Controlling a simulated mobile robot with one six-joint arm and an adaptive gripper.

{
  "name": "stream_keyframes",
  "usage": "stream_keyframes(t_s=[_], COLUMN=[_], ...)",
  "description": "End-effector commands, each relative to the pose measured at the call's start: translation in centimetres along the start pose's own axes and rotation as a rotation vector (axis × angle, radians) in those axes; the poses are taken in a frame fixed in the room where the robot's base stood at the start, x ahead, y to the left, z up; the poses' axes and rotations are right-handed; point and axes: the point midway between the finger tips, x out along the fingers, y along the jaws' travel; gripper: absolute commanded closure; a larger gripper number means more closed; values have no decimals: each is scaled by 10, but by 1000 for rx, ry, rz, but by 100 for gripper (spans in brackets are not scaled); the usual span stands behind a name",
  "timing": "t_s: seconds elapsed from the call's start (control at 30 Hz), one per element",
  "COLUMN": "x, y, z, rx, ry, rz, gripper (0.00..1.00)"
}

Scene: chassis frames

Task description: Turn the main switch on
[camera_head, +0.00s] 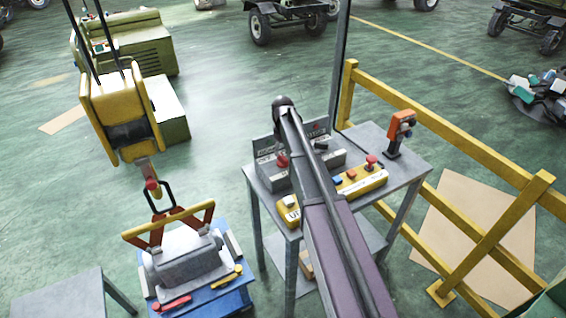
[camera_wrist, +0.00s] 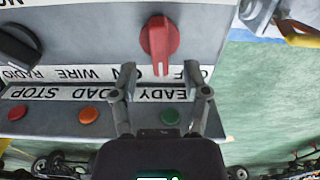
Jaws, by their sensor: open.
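The main switch, a red rotary knob (camera_wrist: 159,42), sits on a grey control box (camera_wrist: 90,45) in the wrist view. Its pointer hangs down in the picture, close to the "OFF / ON" label, which reads upside down. My gripper (camera_wrist: 162,92) is open, with its fingers below the knob, one to each side, and nothing between them. I cannot tell whether they touch the panel. In the head view, the red knob (camera_head: 282,161) shows on the box's left part; my arm crosses in front of the box, and my gripper cannot be made out.
A black knob (camera_wrist: 18,46) sits left of the red one. A green lamp (camera_wrist: 170,117) lies below my fingers. The table (camera_head: 405,172) also holds a yellow pendant (camera_head: 362,184) and an orange device (camera_head: 400,126). A yellow hoist (camera_head: 95,95) hangs left; a yellow railing (camera_head: 440,125) stands right.

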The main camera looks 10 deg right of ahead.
Motion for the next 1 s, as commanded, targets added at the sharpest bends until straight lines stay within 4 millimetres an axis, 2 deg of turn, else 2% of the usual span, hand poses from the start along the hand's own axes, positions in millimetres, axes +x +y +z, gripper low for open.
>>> stream_keyframes(t_s=[0.03, 0.4, 0.97, 1.0], x=[8, 34, 39, 39], y=[0, 1, 1, 1], z=[0, 0, 0, 0], rx=[0, 1, 1, 1], ry=[0, 0, 0, 0], rz=[0, 0, 0, 0], gripper=[40, 40, 40, 43])
